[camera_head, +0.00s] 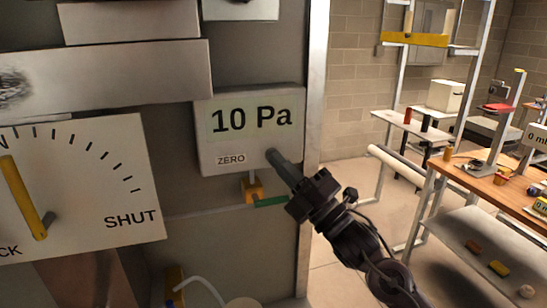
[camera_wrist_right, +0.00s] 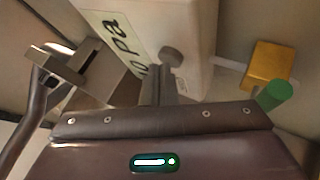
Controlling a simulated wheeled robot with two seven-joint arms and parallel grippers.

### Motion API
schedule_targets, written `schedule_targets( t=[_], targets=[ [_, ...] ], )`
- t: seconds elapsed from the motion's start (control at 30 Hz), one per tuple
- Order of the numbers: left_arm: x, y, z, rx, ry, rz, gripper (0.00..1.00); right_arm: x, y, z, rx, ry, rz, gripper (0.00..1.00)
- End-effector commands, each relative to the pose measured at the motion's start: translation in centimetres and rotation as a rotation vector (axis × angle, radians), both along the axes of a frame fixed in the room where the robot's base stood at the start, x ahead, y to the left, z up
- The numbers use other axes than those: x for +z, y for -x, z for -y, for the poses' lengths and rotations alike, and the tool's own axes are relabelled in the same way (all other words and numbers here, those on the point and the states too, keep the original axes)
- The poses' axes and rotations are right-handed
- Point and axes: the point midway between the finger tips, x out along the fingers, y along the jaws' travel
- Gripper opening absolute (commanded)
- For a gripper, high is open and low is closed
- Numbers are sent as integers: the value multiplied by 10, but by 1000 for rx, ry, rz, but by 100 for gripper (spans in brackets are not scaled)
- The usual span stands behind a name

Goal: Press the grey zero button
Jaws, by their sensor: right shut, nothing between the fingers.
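A pale box gauge (camera_head: 248,130) on the grey cabinet reads "10 Pa", with a small "ZERO" label (camera_head: 231,159) at its lower left. The grey round zero button (camera_wrist_right: 171,57) shows on the gauge's face in the right wrist view. In the head view it is largely hidden by or merged with my fingertips. My right gripper (camera_head: 276,160) is shut and empty, its tips at the gauge's lower right. In the wrist view the closed fingers (camera_wrist_right: 158,72) are just below the button in the picture. I cannot tell whether they touch it. My left gripper is not in view.
An orange fitting with a green handle (camera_head: 270,201) sits just below the gauge, close to my gripper. A dial (camera_head: 90,190) with a yellow pointer is at left. A wooden-topped bench (camera_head: 480,185) stands at right, with open floor between.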

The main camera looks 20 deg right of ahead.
Motion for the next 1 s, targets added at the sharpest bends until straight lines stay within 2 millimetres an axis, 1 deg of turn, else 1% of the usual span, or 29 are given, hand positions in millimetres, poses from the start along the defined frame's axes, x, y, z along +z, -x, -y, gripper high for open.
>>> schedule_targets(
  t=[0.7,1.0],
  targets=[
    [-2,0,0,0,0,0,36,0,-5,0,-2,0,-1,0],
    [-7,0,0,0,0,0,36,-1,5,1,-2,0,-1,0]
  ],
)
